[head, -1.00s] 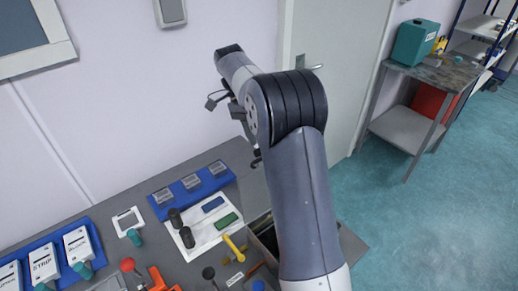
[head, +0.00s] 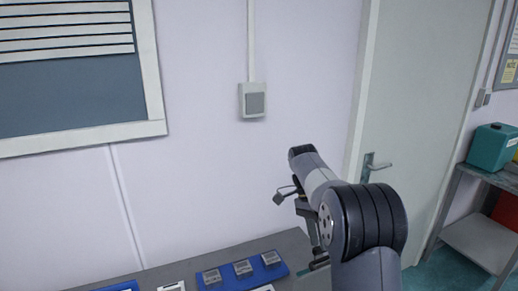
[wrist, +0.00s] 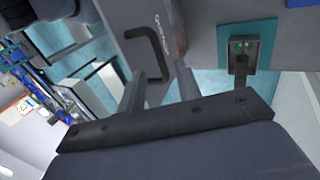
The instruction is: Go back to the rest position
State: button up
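My arm (head: 368,225) reaches up in front of the wall in the head view, bent at its dark ribbed joint. My gripper shows in the wrist view (wrist: 160,85), with its two grey fingers apart and nothing visible held between them. A black handle (wrist: 158,50) on a grey machine face (wrist: 135,22) appears behind the fingers; I cannot tell how far away it is.
The bench (head: 225,264) with a blue tray (head: 222,280) of small grey blocks lies at the bottom. A wall switch box (head: 253,100), a door (head: 415,110) and a side table with a teal box (head: 488,147) stand beyond.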

jog(key=x, duration=0.4)
jog(key=shift+s+d+f+p, duration=0.1)
jog(key=shift+s+f+p, duration=0.2)
jog(key=shift+p, duration=0.05)
jog(key=shift+s+r+t, duration=0.1)
jog(key=shift+s+t, duration=0.1)
jog(key=shift+t, duration=0.1)
